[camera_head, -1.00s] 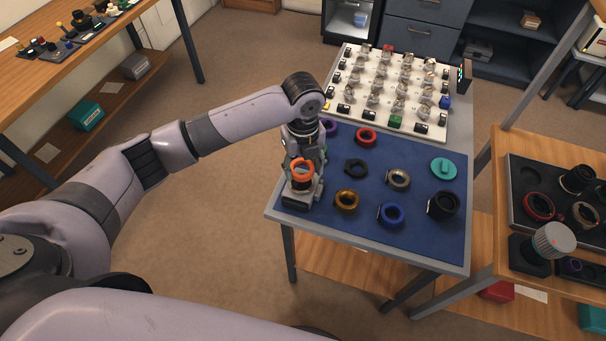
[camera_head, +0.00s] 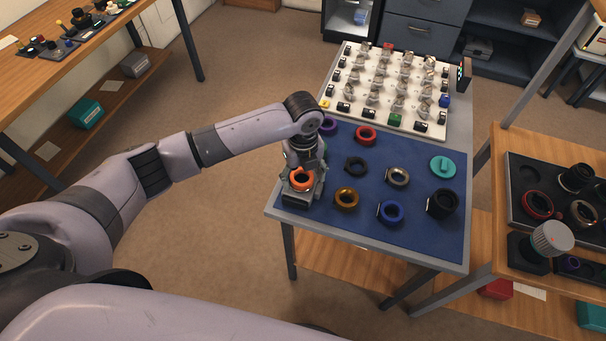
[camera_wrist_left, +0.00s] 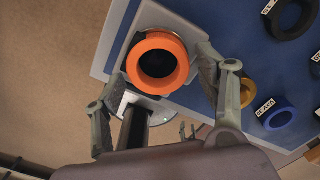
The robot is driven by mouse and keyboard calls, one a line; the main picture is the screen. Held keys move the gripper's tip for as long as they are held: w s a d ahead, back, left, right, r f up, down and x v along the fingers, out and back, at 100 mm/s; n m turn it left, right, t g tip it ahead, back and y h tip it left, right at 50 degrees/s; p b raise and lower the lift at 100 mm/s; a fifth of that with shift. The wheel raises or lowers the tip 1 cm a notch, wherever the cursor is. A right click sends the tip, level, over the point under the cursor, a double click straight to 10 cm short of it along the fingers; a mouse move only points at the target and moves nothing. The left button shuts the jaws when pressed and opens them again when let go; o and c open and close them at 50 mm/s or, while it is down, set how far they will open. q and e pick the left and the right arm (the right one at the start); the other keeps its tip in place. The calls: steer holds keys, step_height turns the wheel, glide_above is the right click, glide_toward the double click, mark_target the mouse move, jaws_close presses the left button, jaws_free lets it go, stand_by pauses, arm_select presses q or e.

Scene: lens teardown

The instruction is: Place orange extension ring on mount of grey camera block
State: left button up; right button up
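The orange extension ring (camera_head: 301,179) rests on top of the grey camera block (camera_head: 296,200) at the near left corner of the blue mat. In the left wrist view the ring (camera_wrist_left: 139,58) faces the camera with a dark opening in its middle. My left gripper (camera_head: 303,182) is low over the block, with its fingers spread on both sides of the ring. In the left wrist view a gap shows between the ring and the right finger. The mount is hidden under the ring, so I cannot tell how fully it is seated. My right gripper is out of view.
Several other rings lie on the blue mat (camera_head: 320,222), including a brown-gold one (camera_head: 346,199) just right of the block and a blue one (camera_head: 391,212). A white board (camera_head: 350,120) with small parts stands behind. A wooden table (camera_head: 520,285) is at the right.

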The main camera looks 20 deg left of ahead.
mark_target(303, 179)
arm_select(q)
steer(key=shift+o, duration=0.2)
steer(key=shift+r, duration=0.3)
step_height(303, 179, up, 12)
steer(key=b, duration=0.2)
steer(key=shift+f, duration=0.15)
